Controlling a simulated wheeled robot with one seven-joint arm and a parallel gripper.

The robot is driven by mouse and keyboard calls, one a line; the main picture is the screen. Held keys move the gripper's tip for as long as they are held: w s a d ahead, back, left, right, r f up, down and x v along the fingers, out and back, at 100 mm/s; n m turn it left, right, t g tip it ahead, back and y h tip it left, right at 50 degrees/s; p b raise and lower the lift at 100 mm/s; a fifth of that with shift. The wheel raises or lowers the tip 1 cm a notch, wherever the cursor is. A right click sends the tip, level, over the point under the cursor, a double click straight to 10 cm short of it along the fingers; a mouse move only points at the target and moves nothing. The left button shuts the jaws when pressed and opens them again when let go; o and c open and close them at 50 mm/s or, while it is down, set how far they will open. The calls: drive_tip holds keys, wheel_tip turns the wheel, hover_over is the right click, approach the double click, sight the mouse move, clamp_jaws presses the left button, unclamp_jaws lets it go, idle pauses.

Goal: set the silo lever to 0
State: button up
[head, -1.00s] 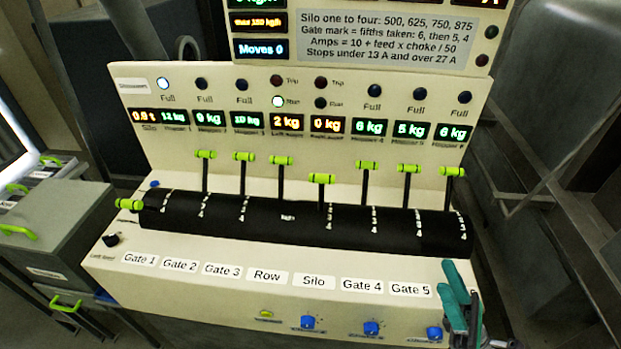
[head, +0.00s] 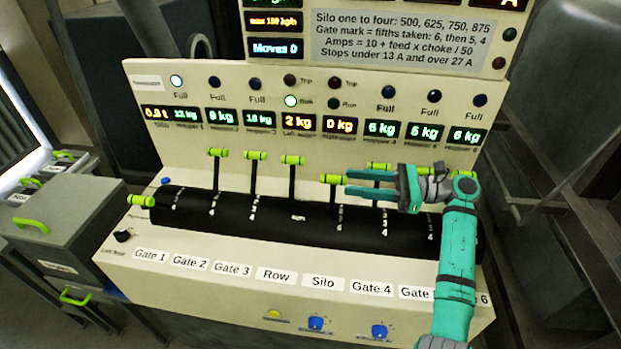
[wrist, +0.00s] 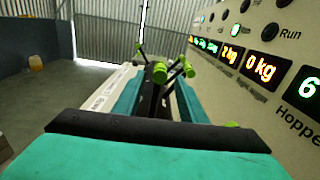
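The silo lever has a lime-green grip (head: 333,179) on a dark stalk, in the row above the "Silo" label (head: 323,282). Its grip sits lower than the neighbouring upright grips. My gripper (head: 347,182) is open, its two teal fingers pointing left, with tips close to the right end of that grip. I cannot tell whether they touch it. In the wrist view, lime-green grips and dark stalks (wrist: 160,73) show between and beyond the parted fingers (wrist: 155,100). They overlap, so which is the silo lever is unclear. The silo scale is too small to read surely.
Gate 3's neighbour, the row lever (head: 292,160), stands upright to the left. The gate 4 lever (head: 378,166) is right behind my fingers, and levers farther right are partly hidden by my arm. A lever at the far left (head: 140,201) lies low. The display reads Moves 0.

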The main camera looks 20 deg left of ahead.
drive_tip(key=x, duration=1)
drive_tip(key=shift+s+a, duration=0.1)
drive_tip(key=shift+a, duration=0.2)
